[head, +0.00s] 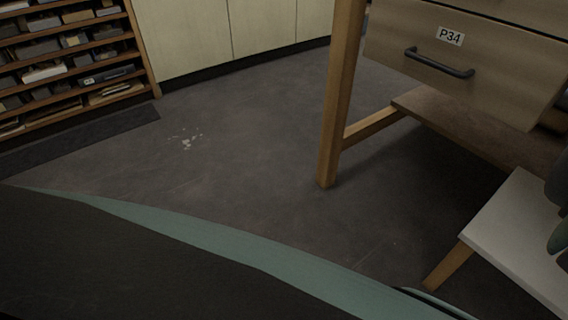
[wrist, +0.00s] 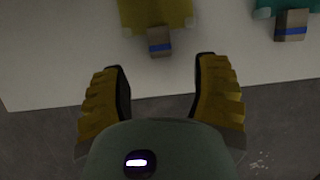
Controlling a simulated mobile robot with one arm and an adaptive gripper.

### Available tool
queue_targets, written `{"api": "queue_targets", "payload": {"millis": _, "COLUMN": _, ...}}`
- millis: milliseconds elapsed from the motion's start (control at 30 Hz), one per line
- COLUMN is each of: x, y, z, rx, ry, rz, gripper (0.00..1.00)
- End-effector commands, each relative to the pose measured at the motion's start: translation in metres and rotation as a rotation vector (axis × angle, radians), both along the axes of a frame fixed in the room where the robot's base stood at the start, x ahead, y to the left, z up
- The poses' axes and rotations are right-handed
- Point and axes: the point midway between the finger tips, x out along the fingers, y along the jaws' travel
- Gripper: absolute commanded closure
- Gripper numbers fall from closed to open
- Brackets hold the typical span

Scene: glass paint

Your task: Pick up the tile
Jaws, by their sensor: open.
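In the wrist view my gripper (wrist: 161,68) is open, with its two yellow ribbed fingers apart and nothing between them. Beyond the fingertips, a flat yellow piece (wrist: 156,14) lies on a pale surface (wrist: 60,55), cut off by the top edge. A grey-brown block with a blue band (wrist: 159,42) joins its near side, just ahead of the gap between the fingers. A teal piece (wrist: 264,9) with a similar banded block (wrist: 291,25) is at the upper right. I cannot tell for certain which is the tile. Neither piece shows in the head view.
In the head view a pale low table (head: 512,235) stands at the lower right, beside a wooden bench with a drawer (head: 480,50) labelled P34. Shelves (head: 65,60) stand at the left. White bits (head: 187,141) lie on the otherwise open grey floor.

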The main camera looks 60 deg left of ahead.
Motion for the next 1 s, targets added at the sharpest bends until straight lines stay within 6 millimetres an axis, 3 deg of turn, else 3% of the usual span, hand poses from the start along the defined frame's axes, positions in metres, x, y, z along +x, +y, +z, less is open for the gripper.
{"api": "queue_targets", "payload": {"millis": 333, "x": 0.01, "y": -0.001, "z": -0.043, "rx": -0.001, "ry": 0.003, "rz": 0.002, "gripper": 0.38}}
{"api": "queue_targets", "payload": {"millis": 767, "x": 0.016, "y": -0.001, "z": -0.048, "rx": -0.001, "ry": 0.001, "rz": 0.0, "gripper": 0.38}}
{"api": "queue_targets", "payload": {"millis": 800, "x": 0.016, "y": -0.001, "z": -0.048, "rx": -0.001, "ry": 0.001, "rz": 0.0, "gripper": 0.34}}
{"api": "queue_targets", "payload": {"millis": 1000, "x": 0.016, "y": 0.0, "z": -0.048, "rx": 0.0, "ry": 0.001, "rz": 0.0, "gripper": 0.54}}
